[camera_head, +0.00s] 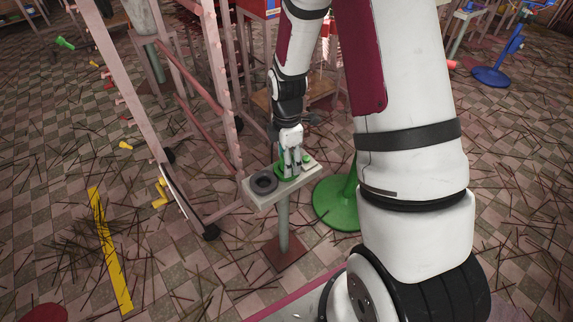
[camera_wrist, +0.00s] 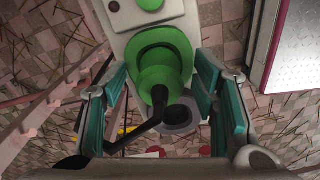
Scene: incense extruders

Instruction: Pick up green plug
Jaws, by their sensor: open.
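The green plug (camera_wrist: 163,58) has a broad flanged base with a narrower round part rising toward the camera. It sits on a small pale stand top (camera_wrist: 118,20). In the head view the plug (camera_head: 281,171) is partly hidden behind my gripper (camera_head: 292,162). In the wrist view the fingers of my gripper (camera_wrist: 163,85) are apart, one on each side of the plug. I see gaps between them and the plug. A dark, curved shape lies below the plug in that view; I cannot tell what it is.
A dark grey ring (camera_head: 263,183) lies on the stand top beside the plug. A second green round part (camera_wrist: 150,4) is at the wrist view's top edge. A pink rack frame (camera_head: 190,110) stands left, and a green round base (camera_head: 338,203) right. Dark sticks litter the floor.

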